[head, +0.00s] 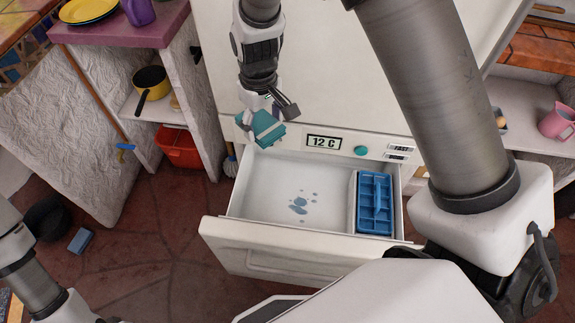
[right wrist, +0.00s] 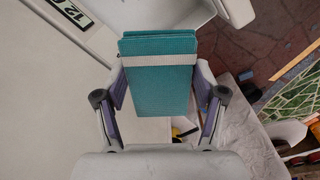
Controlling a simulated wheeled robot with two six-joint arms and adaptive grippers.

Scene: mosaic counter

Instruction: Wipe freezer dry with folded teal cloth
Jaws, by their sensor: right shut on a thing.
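The folded teal cloth (head: 262,128) with a pale band is held in my right gripper (head: 268,112), at the back left corner above the open drawer. In the right wrist view the cloth (right wrist: 160,85) sits between both fingers (right wrist: 158,95), which are shut on it. The freezer drawer (head: 270,180) is pulled out, and its white floor bears a patch of blue-grey water drops (head: 299,204). A blue divided tray (head: 375,203) stands at the drawer's right side. My left arm shows at the lower left, but its gripper is not in view.
The freezer front has a display (head: 324,142) reading 12 C and a teal knob (head: 361,150). Left are shelves with a yellow pan (head: 152,82) and a red bin (head: 179,148). A blue block (head: 81,240) lies on the floor. A pink jug (head: 557,121) stands at right.

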